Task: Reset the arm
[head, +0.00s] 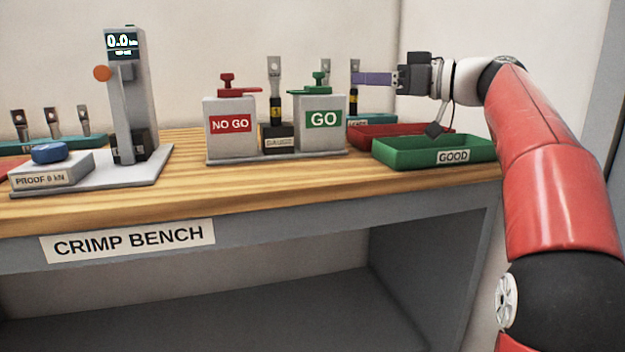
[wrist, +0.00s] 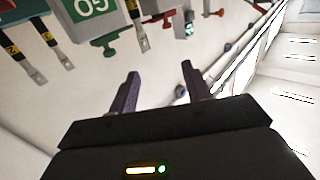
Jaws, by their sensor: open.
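My gripper (head: 372,79) is at the upper right of the head view, above the red and green bins and pointing left. In the wrist view my gripper (wrist: 158,80) shows two purple fingers spread apart with nothing between them. My red and black arm reaches up along the right side of the head view. The fingers are apart from the green-handled GO block (head: 322,119), which stands lower and to the left.
A green GOOD bin (head: 425,167) and a red bin (head: 370,139) sit below my gripper. A NO GO block (head: 230,143), a display post (head: 125,110) and a PROOF block (head: 50,174) stand on the wooden bench (head: 270,192). Several lugs stand upright.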

